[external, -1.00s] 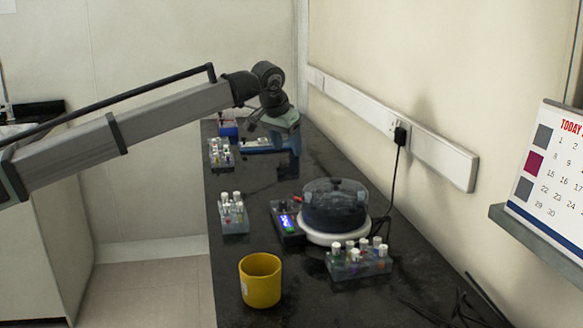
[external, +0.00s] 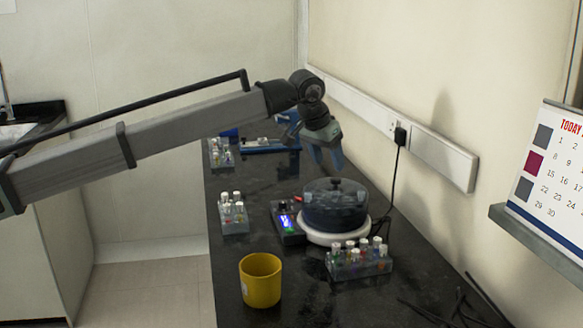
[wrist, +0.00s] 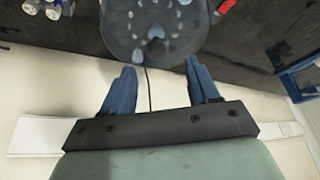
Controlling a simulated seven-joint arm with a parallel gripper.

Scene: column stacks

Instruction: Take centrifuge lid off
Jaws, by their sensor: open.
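The centrifuge (external: 312,232) stands on the black bench, with a white base and a control box with a lit blue display. Its clear, smoky lid (external: 335,205) sits on top and has a small dark knob (external: 336,183) at the centre. In the wrist view the round lid (wrist: 152,32) shows at the top, just beyond the fingers. My gripper (external: 325,164) is open and empty, pointing down, above and slightly behind the lid, apart from it. In the wrist view its two blue fingers (wrist: 160,78) are spread apart.
A rack of capped tubes (external: 358,260) stands in front of the centrifuge, another (external: 234,215) to its left and a third (external: 221,155) farther back. A yellow cup (external: 260,281) is at the front. A blue device (external: 262,147) is behind. A wall trunking (external: 440,160) and black cable run at right.

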